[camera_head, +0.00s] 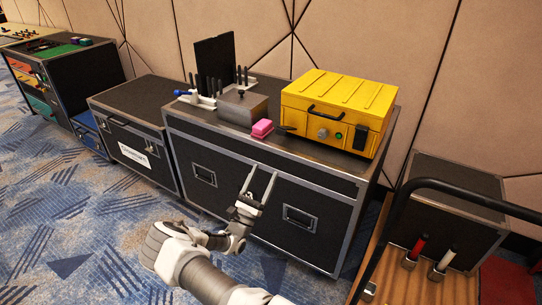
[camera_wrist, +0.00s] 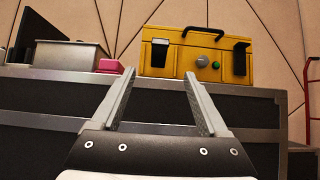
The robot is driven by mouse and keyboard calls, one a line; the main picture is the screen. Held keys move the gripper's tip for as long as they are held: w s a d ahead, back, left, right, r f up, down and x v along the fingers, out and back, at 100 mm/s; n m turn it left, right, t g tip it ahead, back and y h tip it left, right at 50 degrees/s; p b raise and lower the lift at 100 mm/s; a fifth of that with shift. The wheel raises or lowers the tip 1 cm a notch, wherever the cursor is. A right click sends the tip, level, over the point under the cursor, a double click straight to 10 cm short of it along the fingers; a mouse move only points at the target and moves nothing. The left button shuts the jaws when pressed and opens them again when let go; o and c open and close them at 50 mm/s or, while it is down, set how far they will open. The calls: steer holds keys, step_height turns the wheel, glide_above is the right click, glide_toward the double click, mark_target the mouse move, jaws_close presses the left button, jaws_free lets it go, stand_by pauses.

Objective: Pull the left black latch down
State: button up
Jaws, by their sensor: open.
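The yellow case (camera_head: 338,100) sits on the large black flight case; it also shows in the wrist view (camera_wrist: 209,58). Its left black latch (camera_wrist: 160,50) is at the case's front left and shows as a dark piece sticking out in the head view (camera_head: 284,131). A right black latch (camera_wrist: 240,58) is on the front right. My gripper (camera_head: 262,172) is open and empty, in front of the flight case and below its top edge. In the wrist view its fingertips (camera_wrist: 160,76) are apart, below the left latch, touching nothing visible.
A pink block (camera_head: 262,128) and a grey metal box (camera_head: 241,106) stand left of the yellow case. The case front also has a round knob (camera_wrist: 203,62) and a black handle (camera_wrist: 203,31). A cart with a black rail (camera_head: 470,200) stands at right. Carpet is open at left.

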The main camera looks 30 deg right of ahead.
steer(key=shift+v, duration=2.3)
steer(key=shift+d, duration=0.1)
steer(key=s+d+r+m+g+y, duration=0.4)
steer(key=s+r+m+g+y, duration=0.4)
steer(key=s+r+m+g, duration=0.8)
steer(key=s+a+r+m+t+y, duration=0.4)
steer(key=s+a+r+y, duration=0.3)
steer(key=a, duration=0.2)
steer(key=s+a+r+m+t+y, duration=0.4)
steer(key=s+a+r+y, duration=0.25)
steer(key=a, duration=0.25)
step_height(320, 180, up, 21)
steer(key=p, duration=2.1)
steer(key=shift+s+a+t+y+p, duration=0.3)
steer(key=shift+s+a+y+p, duration=0.05)
steer(key=shift+s+a+y, duration=0.1)
steer(key=shift+d, duration=0.1)
